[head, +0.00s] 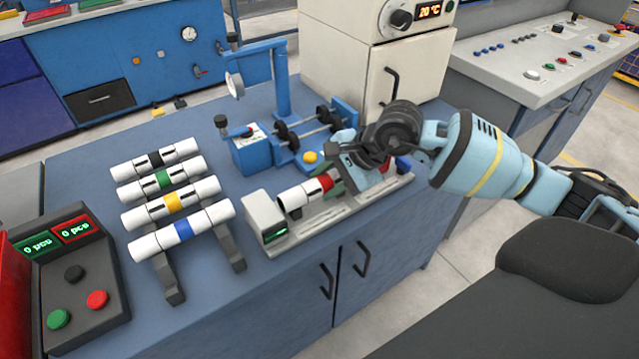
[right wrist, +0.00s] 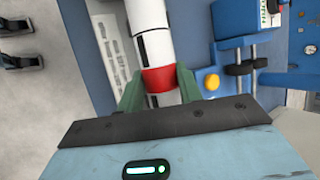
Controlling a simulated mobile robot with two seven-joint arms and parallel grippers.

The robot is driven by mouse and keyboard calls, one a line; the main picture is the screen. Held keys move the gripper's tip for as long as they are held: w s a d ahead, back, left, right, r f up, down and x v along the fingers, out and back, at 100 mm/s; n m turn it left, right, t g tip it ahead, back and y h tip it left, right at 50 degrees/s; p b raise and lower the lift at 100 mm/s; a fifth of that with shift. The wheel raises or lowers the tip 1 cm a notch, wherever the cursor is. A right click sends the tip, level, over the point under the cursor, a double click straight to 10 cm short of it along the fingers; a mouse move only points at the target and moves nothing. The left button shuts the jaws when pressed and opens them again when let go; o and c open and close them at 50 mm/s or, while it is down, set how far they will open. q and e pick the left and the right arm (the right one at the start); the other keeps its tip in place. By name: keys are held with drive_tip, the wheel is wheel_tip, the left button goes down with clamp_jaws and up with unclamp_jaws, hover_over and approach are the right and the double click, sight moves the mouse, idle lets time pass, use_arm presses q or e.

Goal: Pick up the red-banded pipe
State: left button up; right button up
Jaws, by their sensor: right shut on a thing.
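The red-banded pipe (head: 303,193) is white with black marks and a red band. It lies along the grey measuring fixture near the front edge of the blue bench. My right gripper (head: 335,180) is shut on this pipe, near its red band. In the right wrist view, the two green fingers (right wrist: 158,88) stand on either side of the pipe (right wrist: 158,82) at the red band. The pipe's right part is hidden by the gripper in the head view. I cannot tell whether the pipe touches the fixture. My left gripper is not in view.
The grey fixture (head: 269,222) lies under the pipe. Pipes with black, green, yellow and blue (head: 181,230) bands rest on a grey rack to the left. A control box (head: 75,285) stands at far left. A blue device with rollers (head: 252,152) and a white oven (head: 345,60) stand behind.

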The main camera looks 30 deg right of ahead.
drive_tip(key=s+d+r+b, duration=0.1)
drive_tip(key=s+d+r, duration=0.5)
drive_tip(key=s+d, duration=0.2)
drive_tip(key=shift+s+d+r, duration=0.15)
drive_tip(key=shift+s+d, duration=0.1)
drive_tip(key=shift+s, duration=0.05)
idle(1.1)
drive_tip(key=s+a+r+n+g, duration=0.1)
drive_tip(key=s+a+n+g, duration=0.1)
drive_tip(key=a+n+g, duration=0.2)
drive_tip(key=s+a+r+n+g+y, duration=0.1)
drive_tip(key=s+a+r+n+g, duration=0.1)
drive_tip(key=a+n, duration=0.7)
drive_tip(key=s+n+g, duration=0.1)
drive_tip(key=g, duration=0.1)
drive_tip(key=shift+s+r+n+g, duration=0.2)
drive_tip(key=shift+n+g, duration=0.1)
drive_tip(key=shift+n, duration=0.1)
drive_tip(key=shift+w, duration=0.1)
